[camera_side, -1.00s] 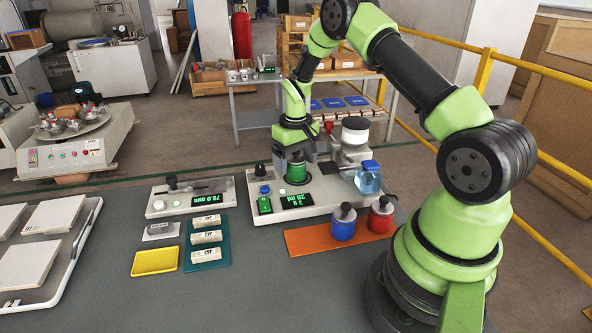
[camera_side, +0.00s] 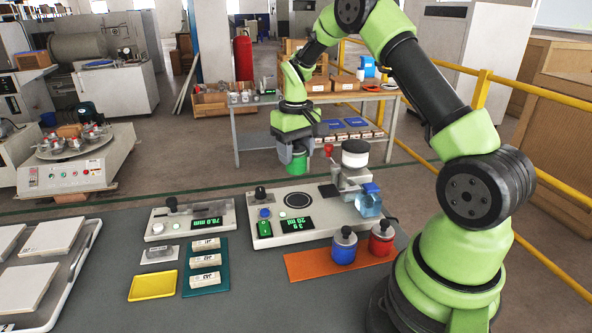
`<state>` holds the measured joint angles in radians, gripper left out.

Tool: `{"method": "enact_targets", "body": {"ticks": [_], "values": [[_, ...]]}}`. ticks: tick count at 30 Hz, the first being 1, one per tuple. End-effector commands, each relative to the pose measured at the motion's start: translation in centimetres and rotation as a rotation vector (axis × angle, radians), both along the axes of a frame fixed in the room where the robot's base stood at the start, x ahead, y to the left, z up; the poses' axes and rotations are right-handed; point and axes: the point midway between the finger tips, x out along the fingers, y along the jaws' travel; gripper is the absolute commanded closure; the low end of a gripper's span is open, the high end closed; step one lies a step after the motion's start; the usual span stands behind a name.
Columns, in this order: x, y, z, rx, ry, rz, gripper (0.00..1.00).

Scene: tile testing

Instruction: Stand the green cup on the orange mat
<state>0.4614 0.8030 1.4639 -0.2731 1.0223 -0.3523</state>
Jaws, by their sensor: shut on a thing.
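My gripper (camera_side: 297,152) is shut on the green cup (camera_side: 298,162) and holds it upright in the air, above the back of the dispensing machine (camera_side: 275,222). Part of the cup is hidden by the gripper. The orange mat (camera_side: 308,265) lies on the grey table at the front right. A blue container (camera_side: 343,248) and a red container (camera_side: 381,240) with dark tops stand on its middle and right. The left part of the mat is bare.
The machine has a round dark plate, now empty, and a blue-lidded bottle (camera_side: 368,202) at its right. A gauge box (camera_side: 192,222), a teal tray (camera_side: 205,270) with several pale blocks and a yellow tray (camera_side: 153,286) stand left of the mat.

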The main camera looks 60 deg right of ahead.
Motion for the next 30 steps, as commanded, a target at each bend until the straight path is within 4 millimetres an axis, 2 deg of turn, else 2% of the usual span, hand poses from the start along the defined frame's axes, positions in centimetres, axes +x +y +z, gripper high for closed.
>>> {"method": "enact_targets", "body": {"ticks": [3,8,12,18,24,30], "values": [[-0.1,0.6,1.1,-0.001,0.0,0.03,0.78],[-1.2,3.8,0.1,0.0,0.008,0.181,0.78],[-3.4,7.7,-1.6,0.001,0.009,0.378,0.78],[-7.3,12.0,-3.1,0.001,0.005,0.625,0.78],[-9.9,14.0,-3.7,0.0,-0.001,0.76,0.78],[-10.6,14.3,-4.5,0.0,0.001,0.788,0.78]]}}
